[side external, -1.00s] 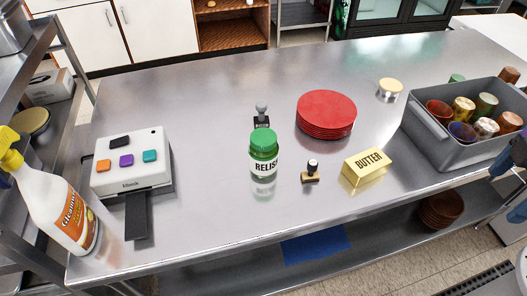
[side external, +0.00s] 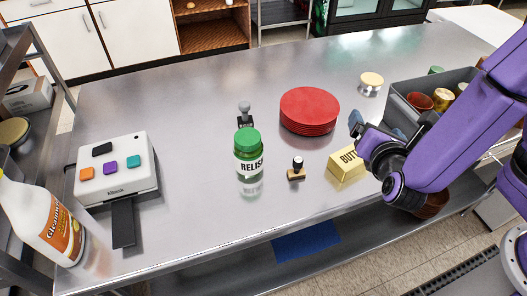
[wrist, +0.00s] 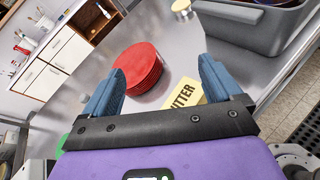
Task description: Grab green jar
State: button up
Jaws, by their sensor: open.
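The green jar (side external: 249,160) is a clear jar with a green lid and a RELISH label. It stands upright left of the counter's middle in the side view. My gripper (side external: 378,127) is right of it, over the area by the butter box, well apart from the jar. In the wrist view my gripper's blue fingers (wrist: 163,72) are spread wide with nothing between them held. A bit of green shows at the lower left of the wrist view, mostly hidden by my gripper body; I cannot tell if it is the jar.
A gold butter box (side external: 346,165), a small stamp (side external: 297,170), a red plate stack (side external: 309,109) and a dark-based stamp (side external: 245,116) stand around the jar. A grey bin (side external: 402,90) of cups is at right. A white device (side external: 118,170) and spray bottle (side external: 52,222) are at left.

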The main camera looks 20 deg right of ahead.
jog(key=a+f+n+t+y, duration=0.25)
jog(key=a+n+y, duration=0.2)
jog(key=a, duration=0.45)
jog(key=n+t+y, duration=0.2)
jog(key=n+y, duration=0.5)
jog(key=n, duration=0.1)
send_near(243, 132)
jog(key=x, duration=0.4)
jog(key=shift+w, duration=0.4)
jog(key=shift+x, duration=2.75)
jog(key=shift+f, duration=0.1)
grip_shut()
